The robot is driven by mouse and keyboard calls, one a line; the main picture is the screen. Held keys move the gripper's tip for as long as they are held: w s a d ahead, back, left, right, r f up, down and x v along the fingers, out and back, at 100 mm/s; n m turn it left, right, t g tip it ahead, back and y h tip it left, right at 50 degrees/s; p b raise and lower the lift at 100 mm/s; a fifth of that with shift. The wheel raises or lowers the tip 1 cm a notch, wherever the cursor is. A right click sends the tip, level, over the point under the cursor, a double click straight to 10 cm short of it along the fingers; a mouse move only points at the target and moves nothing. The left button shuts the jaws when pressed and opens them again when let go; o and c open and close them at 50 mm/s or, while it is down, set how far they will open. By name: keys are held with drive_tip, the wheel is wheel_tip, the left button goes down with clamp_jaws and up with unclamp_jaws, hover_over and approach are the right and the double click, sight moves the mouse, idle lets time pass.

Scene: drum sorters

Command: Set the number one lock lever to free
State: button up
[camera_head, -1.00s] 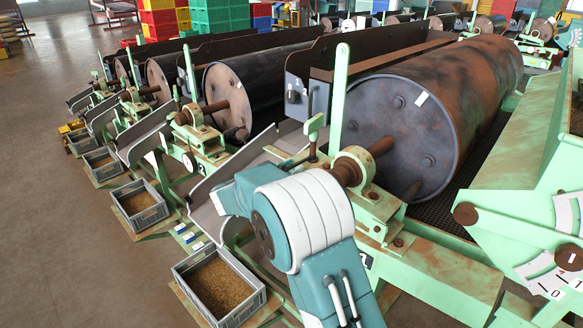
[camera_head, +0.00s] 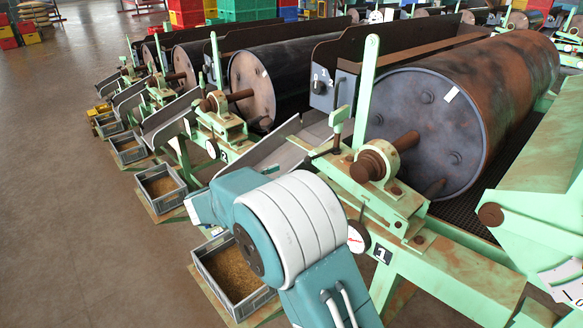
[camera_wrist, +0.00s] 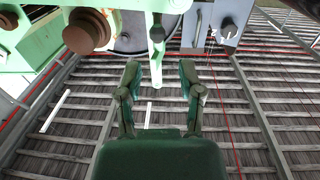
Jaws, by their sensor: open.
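The number plate 1 (camera_head: 383,254) is on the pale green frame of the nearest drum sorter. Above it a long pale green lever (camera_head: 366,90) stands upright in front of the drum's end. A shorter lever with a green grip (camera_head: 338,120) stands to its left. Which one is the lock lever is not clear to me. In the wrist view my green gripper (camera_wrist: 159,70) is open and empty. A pale green lever (camera_wrist: 156,50) reaches down between its fingertips in the picture; I see no contact. In the head view my arm hides the gripper.
The big rusty drum (camera_head: 485,95) lies behind the levers. A grey switch box (camera_head: 320,90) is beside it and also shows in the wrist view (camera_wrist: 213,22). A grey crate (camera_head: 235,275) with grain is left of my arm. Open floor lies left.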

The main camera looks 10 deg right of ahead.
drive_tip(key=shift+s+a, duration=0.2)
